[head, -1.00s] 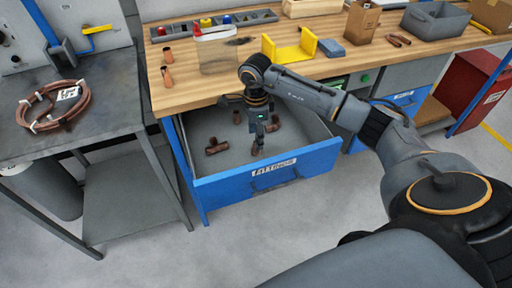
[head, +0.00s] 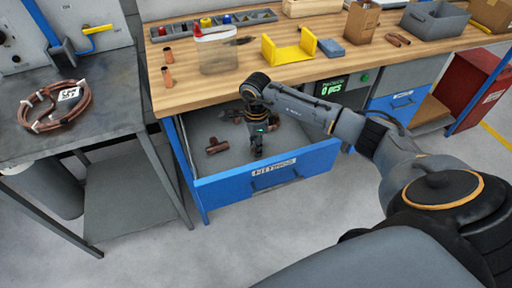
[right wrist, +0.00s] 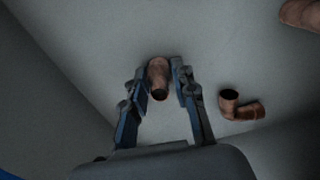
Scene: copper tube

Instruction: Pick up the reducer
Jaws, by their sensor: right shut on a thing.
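The reducer (right wrist: 158,75), a short copper piece with a dark open end, stands between the two fingers of my right gripper (right wrist: 160,82) in the right wrist view. The fingers are shut on it from both sides. In the head view, my right gripper (head: 257,153) reaches down into the open blue drawer (head: 300,166), and its own wrist hides the held piece there. My left gripper is not in view.
A copper elbow (right wrist: 241,107) lies close beside the right finger. A copper tee (head: 217,146) lies left of the gripper on the drawer floor. The drawer walls surround the gripper, and the wooden worktop (head: 215,92) is behind it.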

